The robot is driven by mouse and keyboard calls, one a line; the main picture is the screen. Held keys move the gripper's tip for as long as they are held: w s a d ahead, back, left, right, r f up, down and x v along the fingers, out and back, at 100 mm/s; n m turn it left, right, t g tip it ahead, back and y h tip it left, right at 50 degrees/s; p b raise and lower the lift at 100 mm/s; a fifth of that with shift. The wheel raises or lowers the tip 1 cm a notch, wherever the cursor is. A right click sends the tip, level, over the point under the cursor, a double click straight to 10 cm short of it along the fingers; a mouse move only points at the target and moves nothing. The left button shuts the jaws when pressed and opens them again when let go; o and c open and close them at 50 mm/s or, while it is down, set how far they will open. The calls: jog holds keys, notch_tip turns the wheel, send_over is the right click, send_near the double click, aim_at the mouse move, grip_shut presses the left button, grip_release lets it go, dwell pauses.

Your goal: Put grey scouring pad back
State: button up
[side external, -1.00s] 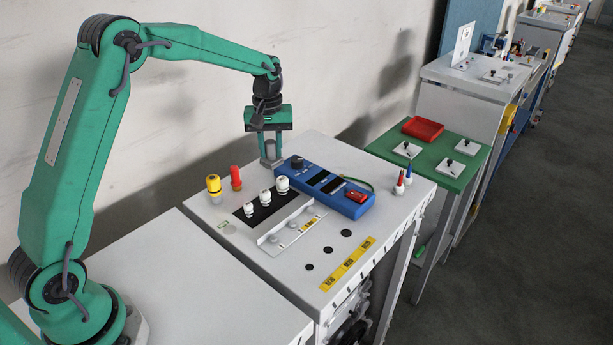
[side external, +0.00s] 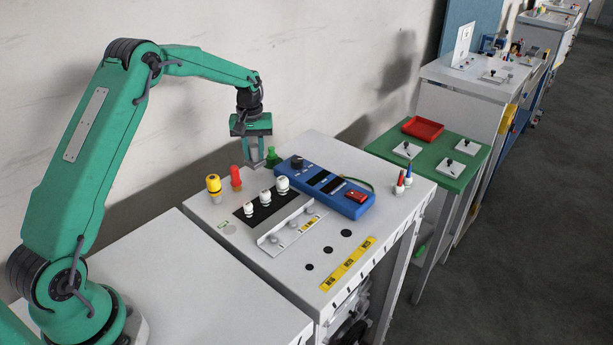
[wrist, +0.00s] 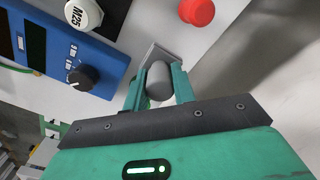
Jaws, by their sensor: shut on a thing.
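My gripper (side external: 255,165) is over the far edge of the white bench top, near the wall. In the wrist view my gripper (wrist: 158,84) is shut on a grey cylinder (wrist: 159,82). A flat grey piece (wrist: 158,54) shows just beyond the cylinder. Together they look like the grey scouring pad and its grip, but I cannot be sure that they are joined. In the side view the held piece is small and mostly hidden by the fingers. I cannot tell its exact gap to the bench.
A small green item (side external: 273,157) stands just right of my gripper. A blue meter (side external: 325,185), a red-capped item (side external: 236,177) and a yellow-capped item (side external: 214,187) stand nearby. White-capped items (side external: 282,185) stand in a black strip. The front of the bench has free room.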

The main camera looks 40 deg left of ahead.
aim_at(255, 161)
jog(key=shift+f, duration=1.9)
jog(key=shift+f, duration=0.15)
jog(key=o, duration=0.9)
jog(key=shift+o, duration=0.2)
notch_tip(255, 161, up, 12)
jog(key=shift+f, duration=0.1)
jog(key=shift+r, duration=0.25)
jog(key=shift+r, duration=0.1)
